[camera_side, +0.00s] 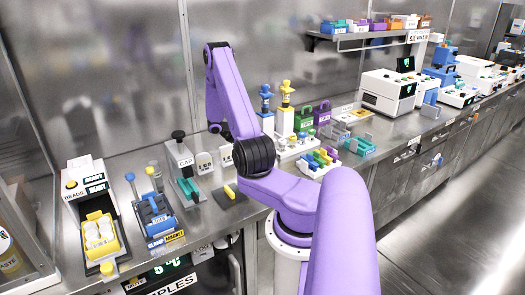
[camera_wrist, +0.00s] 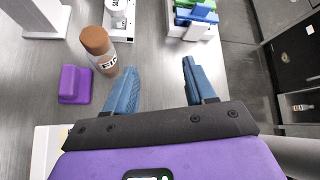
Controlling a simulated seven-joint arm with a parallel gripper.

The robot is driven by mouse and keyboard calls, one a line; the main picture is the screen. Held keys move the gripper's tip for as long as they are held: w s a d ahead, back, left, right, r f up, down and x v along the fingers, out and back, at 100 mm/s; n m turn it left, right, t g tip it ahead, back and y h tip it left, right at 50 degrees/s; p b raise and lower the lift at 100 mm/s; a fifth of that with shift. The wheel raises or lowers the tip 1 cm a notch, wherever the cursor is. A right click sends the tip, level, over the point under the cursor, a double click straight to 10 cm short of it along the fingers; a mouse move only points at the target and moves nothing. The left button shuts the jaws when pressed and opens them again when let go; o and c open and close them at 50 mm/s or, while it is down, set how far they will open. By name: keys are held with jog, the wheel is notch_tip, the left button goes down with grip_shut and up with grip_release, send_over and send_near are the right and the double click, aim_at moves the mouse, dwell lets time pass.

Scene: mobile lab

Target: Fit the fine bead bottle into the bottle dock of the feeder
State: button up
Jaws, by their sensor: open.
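A bottle with a brown cap (camera_wrist: 96,40) and clear body shows in the wrist view; its label is partly readable and starts with "FI". My gripper (camera_wrist: 158,66) is open and empty, its two blue fingers apart. The bottle is left of the left finger, outside the jaws. In the side view, a unit marked "BEADS" and "READY" (camera_side: 82,181) stands at the far left with a yellow holder in front; it may be the feeder. I cannot make out the bottle dock for certain. My gripper is not clearly visible in the side view.
In the wrist view, a purple block (camera_wrist: 75,84) lies left of the bottle and a white labelled container (camera_wrist: 119,20) stands behind it. A blue and green rack (camera_wrist: 195,20) is at the upper right. A blue clamp station (camera_side: 156,212) stands beside the bead unit.

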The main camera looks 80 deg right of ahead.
jog(key=w+d+r+n+t+y, duration=0.2)
jog(key=w+d+r+t, duration=0.15)
jog(key=r+t, duration=0.45)
jog(key=shift+g, duration=0.5)
jog(key=x, duration=1.6)
jog(key=shift+s+d, duration=0.15)
jog(key=shift+d, duration=0.1)
jog(key=c, duration=0.9)
jog(key=shift+r, duration=0.45)
notch_tip(320, 180, up, 2)
jog(key=s+a+r, duration=0.5)
jog(key=a+r, duration=0.5)
jog(key=a, duration=0.3)
